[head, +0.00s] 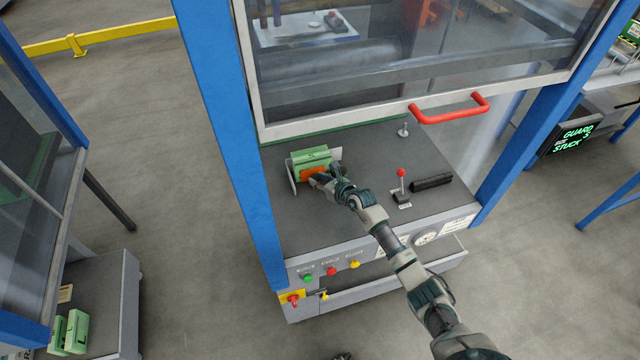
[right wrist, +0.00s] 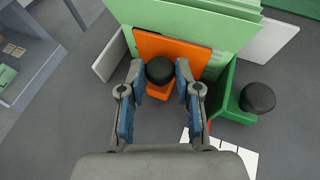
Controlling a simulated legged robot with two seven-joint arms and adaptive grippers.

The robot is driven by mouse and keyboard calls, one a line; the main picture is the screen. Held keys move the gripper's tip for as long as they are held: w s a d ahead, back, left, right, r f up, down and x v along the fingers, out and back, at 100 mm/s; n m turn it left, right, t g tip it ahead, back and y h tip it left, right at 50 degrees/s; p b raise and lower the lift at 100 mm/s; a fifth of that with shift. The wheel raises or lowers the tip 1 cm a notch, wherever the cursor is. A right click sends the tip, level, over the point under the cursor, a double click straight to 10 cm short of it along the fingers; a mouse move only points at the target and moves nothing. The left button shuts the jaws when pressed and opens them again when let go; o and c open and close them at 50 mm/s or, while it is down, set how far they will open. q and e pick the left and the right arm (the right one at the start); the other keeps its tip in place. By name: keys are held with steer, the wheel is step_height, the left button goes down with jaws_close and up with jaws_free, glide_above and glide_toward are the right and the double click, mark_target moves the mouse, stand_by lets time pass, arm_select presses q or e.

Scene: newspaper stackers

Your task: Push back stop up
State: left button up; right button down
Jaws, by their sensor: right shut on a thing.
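The orange back stop (head: 313,172) stands upright on the dark machine bed, against a stack of green sheets (head: 311,157). It also shows in the right wrist view (right wrist: 149,45), with a round black knob (right wrist: 160,71) on its near side. My right gripper (head: 326,178) is at the near side of the back stop. In the right wrist view its two fingers (right wrist: 160,78) are on either side of the black knob, shut on it. The fingers hide part of the orange foot. My left gripper is not in view.
A second black knob (right wrist: 258,98) sits on a green bracket right of the stop. Pale side plates (right wrist: 110,56) flank the stack. A red-knobbed lever (head: 402,174) and black bar (head: 431,183) stand right on the bed. A guard with a red handle (head: 449,109) hangs above.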

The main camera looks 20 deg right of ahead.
steer(key=c, duration=0.8)
jaws_free()
steer(key=shift+d, duration=0.1)
steer(key=shift+c, duration=0.2)
steer(key=shift+s, duration=0.15)
steer(key=v, duration=1.1)
steer(key=shift+s+d, duration=0.3)
